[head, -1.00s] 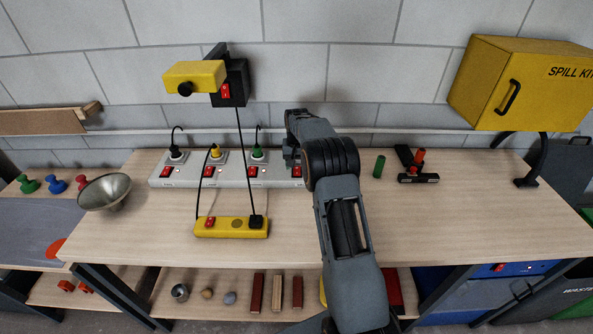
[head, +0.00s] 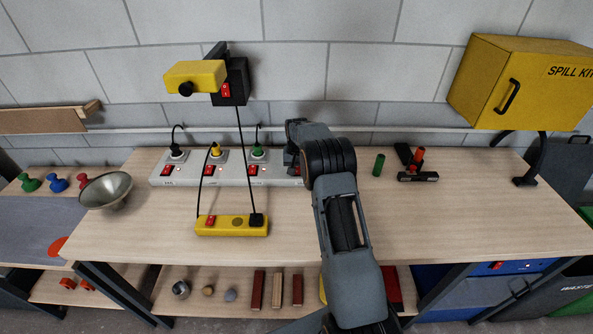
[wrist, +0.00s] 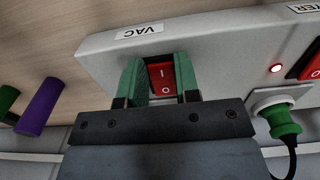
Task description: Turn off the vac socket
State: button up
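The vac socket's red rocker switch (wrist: 160,79), marked I and O, is at the end of the grey socket strip (wrist: 225,45) in the wrist view, under a VAC label (wrist: 141,32). My gripper (wrist: 160,75) has its two green fingertips apart, one on each side of this switch, with nothing lifted between them. I cannot tell whether they touch it. The vac socket's outlet and any lamp are hidden behind my gripper. In the head view the strip (head: 230,181) lies along the back of the bench, and my gripper covers its right end.
A yellow power strip (head: 232,231) lies in front. A green cylinder (head: 379,164) stands to the right.

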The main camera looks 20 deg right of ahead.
jog(key=c, duration=0.4)
jog(key=shift+w+d+r+g+p, duration=0.15)
jog(key=shift+r+g+p, duration=0.15)
jog(key=shift+g+p, duration=0.55)
jog(key=shift+w+g+y+p, duration=0.2)
jog(key=shift+g+y+p, duration=0.3)
jog(key=shift+p, duration=0.3)
jog(key=o, duration=0.9)
